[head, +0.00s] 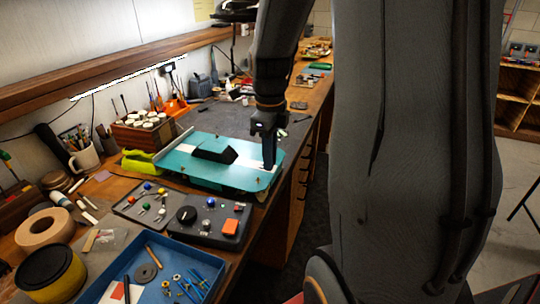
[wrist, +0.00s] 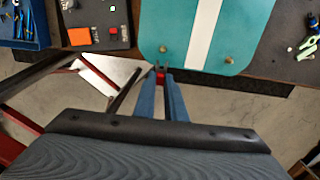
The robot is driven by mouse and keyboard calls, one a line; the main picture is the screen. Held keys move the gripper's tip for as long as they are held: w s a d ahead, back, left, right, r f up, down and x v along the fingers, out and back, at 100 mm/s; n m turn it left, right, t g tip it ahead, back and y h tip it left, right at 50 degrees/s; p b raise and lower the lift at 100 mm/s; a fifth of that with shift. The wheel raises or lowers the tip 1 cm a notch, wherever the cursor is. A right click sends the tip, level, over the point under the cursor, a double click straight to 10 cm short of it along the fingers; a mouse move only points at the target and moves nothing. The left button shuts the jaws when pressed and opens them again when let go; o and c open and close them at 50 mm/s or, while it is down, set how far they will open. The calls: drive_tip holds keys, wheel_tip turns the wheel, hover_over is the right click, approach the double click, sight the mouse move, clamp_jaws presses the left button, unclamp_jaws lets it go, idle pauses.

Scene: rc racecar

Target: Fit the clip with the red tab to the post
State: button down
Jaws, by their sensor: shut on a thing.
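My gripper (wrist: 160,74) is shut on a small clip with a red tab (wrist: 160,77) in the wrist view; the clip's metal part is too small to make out. The teal car body with a white stripe (head: 215,176) lies on the bench, and also shows in the wrist view (wrist: 240,30). Two brass-coloured posts stand near its edge in the wrist view: one post (wrist: 163,49) is just beyond my fingertips, the other post (wrist: 229,61) is to the right. In the head view my gripper (head: 269,166) points down at the body's right end and hides what it holds.
A dark tray (head: 125,205) with small coloured-tab parts, a dark panel with a knob (head: 187,229) and a blue bin (head: 105,283) stand nearer. A yellow-green object (head: 143,167) lies left of the body. Open floor lies beyond the bench edge.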

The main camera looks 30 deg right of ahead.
sight(263, 182)
drive_tip(key=shift+f+b, duration=1.3)
drive_tip(key=shift+f, duration=1.45)
drive_tip(key=shift+w+a, duration=0.6)
drive_tip(key=shift+w, duration=0.2)
drive_tip(key=c, duration=1.7)
unclamp_jaws()
drive_tip(key=shift+c, duration=0.2)
wheel_tip(263, 182, up, 8)
drive_tip(key=b, duration=0.1)
